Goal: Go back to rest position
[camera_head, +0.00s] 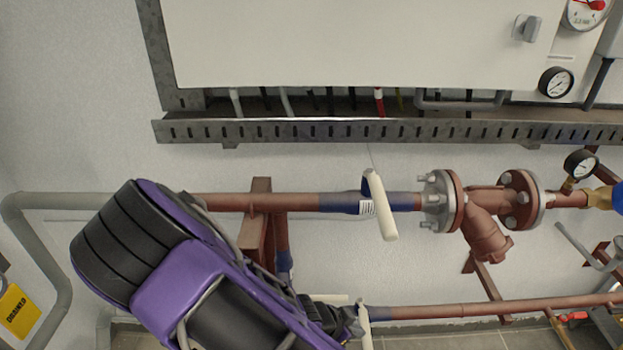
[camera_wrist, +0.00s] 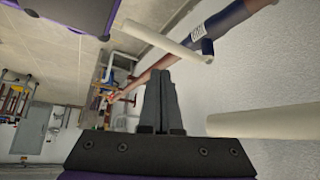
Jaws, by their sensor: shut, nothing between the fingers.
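My gripper (camera_wrist: 161,100) is in the middle of the wrist view, its two dark fingers together with nothing between them. In the head view my purple and black arm reaches from the lower left toward the lower pipe, and the gripper end (camera_head: 352,322) is small and partly hidden there. A cream valve handle (camera_head: 380,205) on the upper pipe is to the upper right of it. A second cream handle (camera_head: 366,325) on the lower pipe is right beside the gripper end in the picture; I cannot tell whether they touch.
The upper red-brown pipe (camera_head: 230,202) runs behind my arm to a flanged fitting (camera_head: 484,215). The lower pipe (camera_head: 480,309) runs below it. A slotted metal tray (camera_head: 400,131) and a white cabinet (camera_head: 340,45) are above. A yellow sign (camera_head: 16,310) hangs at lower left.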

